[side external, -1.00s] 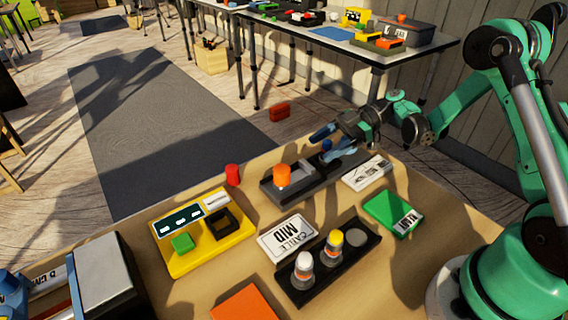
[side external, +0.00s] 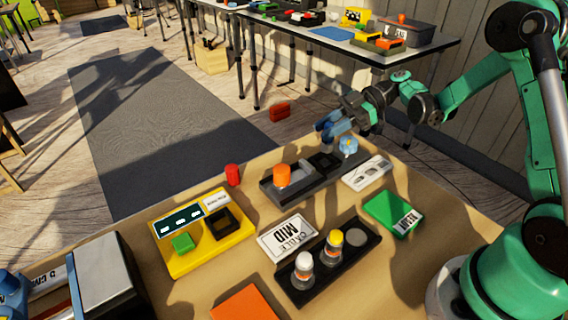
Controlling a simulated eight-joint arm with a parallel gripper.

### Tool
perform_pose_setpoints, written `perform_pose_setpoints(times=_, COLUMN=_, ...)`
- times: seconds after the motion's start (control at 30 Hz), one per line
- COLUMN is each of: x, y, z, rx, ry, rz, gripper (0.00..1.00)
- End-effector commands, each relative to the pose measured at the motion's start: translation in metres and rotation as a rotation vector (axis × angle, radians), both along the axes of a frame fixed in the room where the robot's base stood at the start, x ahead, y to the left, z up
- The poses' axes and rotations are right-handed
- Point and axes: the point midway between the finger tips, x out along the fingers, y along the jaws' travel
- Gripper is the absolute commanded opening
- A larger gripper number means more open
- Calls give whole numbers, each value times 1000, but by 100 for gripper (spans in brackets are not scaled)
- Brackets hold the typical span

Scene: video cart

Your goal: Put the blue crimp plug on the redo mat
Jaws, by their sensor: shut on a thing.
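My gripper (side external: 333,127) is raised just above and behind the dark tray (side external: 313,183). Its bluish fingers are closed together on something small. The held thing is mostly hidden by the fingers; a dark blue plug stood between them earlier, at the tray's middle socket, which now looks black and empty. A light blue rounded piece (side external: 348,145) sits at the tray's right end, below my gripper and apart from it. I cannot read a redo label. A green mat (side external: 383,210) with a white label lies at right, and an orange mat (side external: 246,304) at the front.
An orange plug (side external: 282,176) stands in the tray's left end. A red cylinder (side external: 232,175), a yellow fixture (side external: 185,262), a white card (side external: 288,238), a white label block (side external: 367,173) and a black bottle tray (side external: 338,270) share the tabletop. Bare table (side external: 180,295) lies left of the orange mat.

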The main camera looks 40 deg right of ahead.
Motion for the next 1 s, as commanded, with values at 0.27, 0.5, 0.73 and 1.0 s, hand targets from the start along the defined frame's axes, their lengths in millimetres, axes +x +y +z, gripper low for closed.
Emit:
perform_pose_setpoints(times=0.27, x=-1, y=0, z=84, rx=0, ry=0, rz=0, gripper=0)
perform_pose_setpoints(times=0.5, x=-1, y=0, z=135, rx=0, ry=0, rz=0, gripper=0)
perform_pose_setpoints(times=0.73, x=0, y=8, z=157, rx=0, ry=0, rz=17, gripper=0)
perform_pose_setpoints(times=1.0, x=-17, y=111, z=161, rx=0, ry=0, rz=256, gripper=0)
